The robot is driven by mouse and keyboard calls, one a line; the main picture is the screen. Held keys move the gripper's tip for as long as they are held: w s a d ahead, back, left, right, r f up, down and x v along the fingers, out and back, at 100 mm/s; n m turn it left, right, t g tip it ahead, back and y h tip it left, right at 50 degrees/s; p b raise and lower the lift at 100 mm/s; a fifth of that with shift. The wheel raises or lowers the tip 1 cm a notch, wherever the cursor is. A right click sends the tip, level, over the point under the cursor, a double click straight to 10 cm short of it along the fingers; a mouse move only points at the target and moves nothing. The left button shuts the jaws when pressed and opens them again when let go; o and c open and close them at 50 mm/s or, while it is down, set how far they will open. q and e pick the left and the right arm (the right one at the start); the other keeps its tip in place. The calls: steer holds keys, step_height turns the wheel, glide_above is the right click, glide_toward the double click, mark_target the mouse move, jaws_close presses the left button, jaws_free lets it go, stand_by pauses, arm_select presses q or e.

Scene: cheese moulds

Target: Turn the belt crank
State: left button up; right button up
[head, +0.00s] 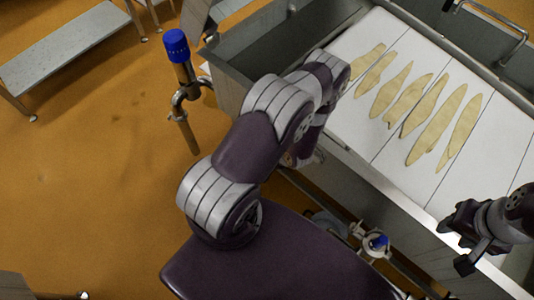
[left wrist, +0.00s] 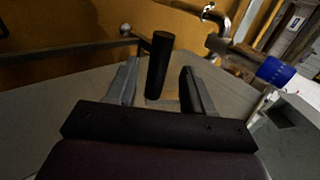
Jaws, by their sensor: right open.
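The crank handle (left wrist: 159,66) is a dark upright cylinder in the left wrist view. My left gripper (left wrist: 158,72) is open, with one finger on each side of the handle and a gap at both sides. In the head view my left arm crosses the middle and hides the crank and my left gripper. The white belt (head: 398,158) runs along the metal trough at the upper right. My right gripper (head: 462,240) is open and empty above the trough's near edge at the right.
Several pale flat pieces (head: 430,118) lie on the belt. A blue-capped pipe (head: 177,46) stands at the trough's left end. A blue-topped valve (head: 378,242) is below the trough's near side. A metal bench (head: 68,48) stands far left. The floor at left is clear.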

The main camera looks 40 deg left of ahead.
arm_select(q)
steer(key=v, duration=1.2)
steer(key=shift+r, duration=0.2)
